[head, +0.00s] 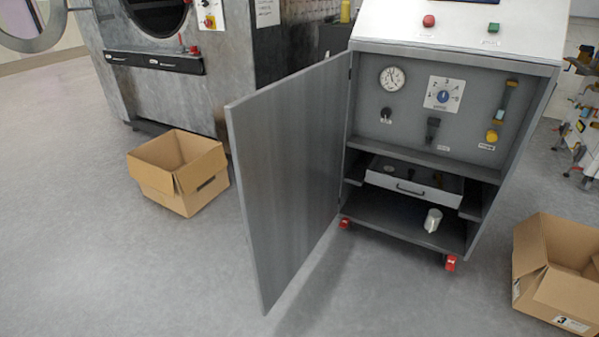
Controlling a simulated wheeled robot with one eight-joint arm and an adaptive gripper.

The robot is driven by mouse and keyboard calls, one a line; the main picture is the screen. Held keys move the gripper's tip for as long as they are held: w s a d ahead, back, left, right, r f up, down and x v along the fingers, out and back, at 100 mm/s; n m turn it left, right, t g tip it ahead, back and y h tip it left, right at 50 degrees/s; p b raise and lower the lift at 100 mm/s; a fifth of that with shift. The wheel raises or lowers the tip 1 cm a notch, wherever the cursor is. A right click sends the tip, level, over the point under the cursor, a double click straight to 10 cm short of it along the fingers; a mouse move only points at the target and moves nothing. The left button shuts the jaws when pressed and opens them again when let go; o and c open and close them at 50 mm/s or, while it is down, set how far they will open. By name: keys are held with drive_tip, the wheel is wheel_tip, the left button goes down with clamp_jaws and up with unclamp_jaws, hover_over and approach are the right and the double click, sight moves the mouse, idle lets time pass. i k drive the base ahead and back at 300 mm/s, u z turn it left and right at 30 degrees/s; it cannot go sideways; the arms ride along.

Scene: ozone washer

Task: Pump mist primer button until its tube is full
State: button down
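The grey cabinet (455,45) stands with its door (285,170) swung wide open to the left. On its inner panel at the right is a round yellow button (491,136), which looks like the mist primer button; its label is too small to read. My gripper is not in view, and nothing touches the button.
The panel also holds a gauge (392,79), a blue dial (443,96) and a black lever (432,130). Cardboard boxes stand left (170,190) and right (560,290). Floor before the cabinet is clear.

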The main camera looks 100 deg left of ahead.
sight(492, 135)
drive_tip(key=k, duration=2.7)
drive_tip(key=u, duration=2.4)
drive_tip(key=i, duration=1)
drive_tip(key=u, duration=0.05)
